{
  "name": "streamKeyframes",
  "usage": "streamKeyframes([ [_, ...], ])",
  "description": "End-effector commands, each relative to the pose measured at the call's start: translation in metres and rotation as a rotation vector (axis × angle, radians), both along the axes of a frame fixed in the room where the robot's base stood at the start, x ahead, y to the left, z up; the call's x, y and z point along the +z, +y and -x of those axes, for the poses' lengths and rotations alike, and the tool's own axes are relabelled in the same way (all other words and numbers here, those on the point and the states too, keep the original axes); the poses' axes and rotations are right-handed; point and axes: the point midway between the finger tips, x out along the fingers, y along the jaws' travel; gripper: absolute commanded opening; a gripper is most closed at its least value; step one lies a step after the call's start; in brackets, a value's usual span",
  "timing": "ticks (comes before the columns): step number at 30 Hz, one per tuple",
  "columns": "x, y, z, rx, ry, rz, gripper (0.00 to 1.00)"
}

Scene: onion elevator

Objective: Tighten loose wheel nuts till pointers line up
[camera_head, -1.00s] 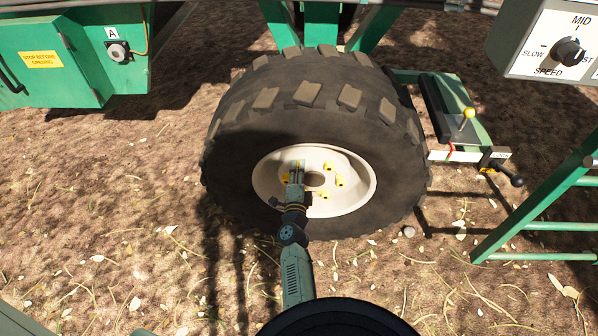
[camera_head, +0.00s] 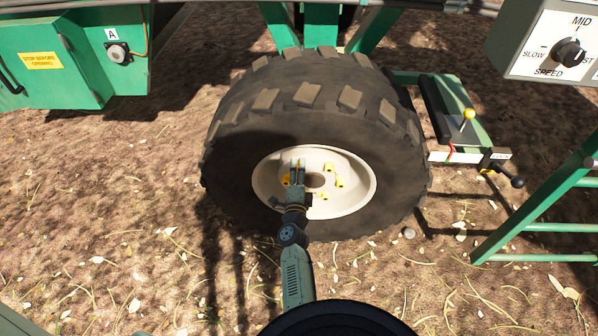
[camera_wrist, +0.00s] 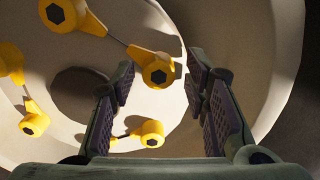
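The wheel's pale hub (camera_head: 348,199) carries several yellow wheel nut pointers with dark hexagonal centres. My gripper (camera_head: 297,163) is in front of the hub's left part; its fingers show open and apart in the wrist view (camera_wrist: 161,70). One yellow pointer (camera_wrist: 156,69) appears between the fingertips, with no visible grip on it. A thin rod joins it to another pointer (camera_wrist: 64,13) at the upper left. A lower pointer (camera_wrist: 148,133) shows between the fingers, its tip towards the left. A pointer at the lower left (camera_wrist: 34,123) links upward to one at the left edge (camera_wrist: 8,60).
The big black tyre (camera_head: 312,115) surrounds the hub. A green cabinet (camera_head: 50,65) stands at the left, a speed control box (camera_head: 552,42) at the upper right, and green rails (camera_head: 525,215) at the right. Ground with dry leaves is open at the lower left.

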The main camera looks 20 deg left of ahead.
Motion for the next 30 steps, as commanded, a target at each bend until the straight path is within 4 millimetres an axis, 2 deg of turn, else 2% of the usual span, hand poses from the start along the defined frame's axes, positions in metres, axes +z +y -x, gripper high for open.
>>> streamKeyframes([
  [11, -0.002, -0.001, 0.005, 0.001, 0.002, 0.002, 0.45],
  [22, -0.002, -0.016, 0.059, 0.002, 0.003, 0.002, 0.45],
  [30, 0.0, -0.021, 0.073, 0.0, 0.0, 0.001, 0.45],
])
